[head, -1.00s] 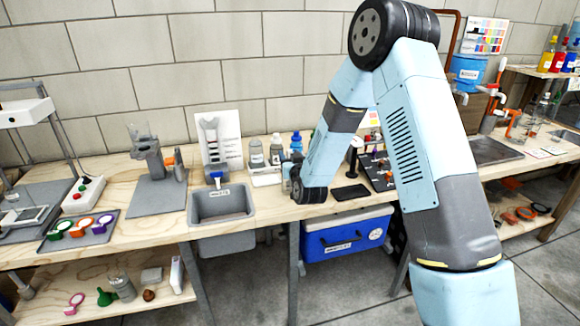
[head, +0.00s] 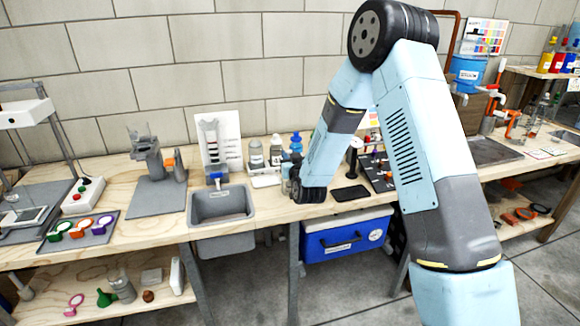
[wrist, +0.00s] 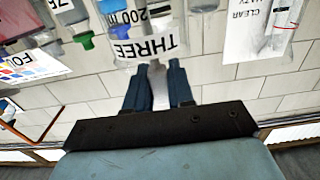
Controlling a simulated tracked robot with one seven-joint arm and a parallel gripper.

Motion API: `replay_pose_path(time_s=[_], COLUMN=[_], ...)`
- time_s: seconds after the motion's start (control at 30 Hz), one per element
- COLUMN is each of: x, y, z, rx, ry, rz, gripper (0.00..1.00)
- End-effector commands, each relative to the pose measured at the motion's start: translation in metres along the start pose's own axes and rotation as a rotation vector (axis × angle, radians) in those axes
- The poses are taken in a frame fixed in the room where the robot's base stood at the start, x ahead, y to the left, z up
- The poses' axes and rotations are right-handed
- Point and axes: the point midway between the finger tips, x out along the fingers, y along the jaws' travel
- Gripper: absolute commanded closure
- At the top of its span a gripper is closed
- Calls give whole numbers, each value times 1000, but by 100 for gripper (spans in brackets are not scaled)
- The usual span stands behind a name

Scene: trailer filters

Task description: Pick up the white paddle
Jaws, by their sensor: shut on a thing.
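My gripper (wrist: 162,68) shows in the wrist view, its two dark blue fingers close together. They are shut on a narrow pale thing (wrist: 159,90), which looks like the white paddle; only a sliver of it shows between the fingers. A clear bottle labelled THREE (wrist: 146,48) appears just beyond the fingertips; I cannot tell whether they touch. In the head view my wrist is over the bench, right of the grey sink, and my own arm hides most of the gripper and the paddle.
The grey sink (head: 222,206) is set in the wooden bench (head: 120,222). Bottles (head: 256,155) and a white chart stand behind it. A black pad (head: 351,193) lies to the right. A blue cooler (head: 345,238) stands below.

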Motion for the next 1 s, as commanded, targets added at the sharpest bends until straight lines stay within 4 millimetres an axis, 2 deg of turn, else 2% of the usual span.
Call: replay_pose_path(time_s=[0.17,0.37,1.0], x=[0,0,0], y=[0,0,0], z=[-2,-18,-149], rx=[0,0,0], ry=[1,3,3], rz=[0,0,0], gripper=[100,100,100])
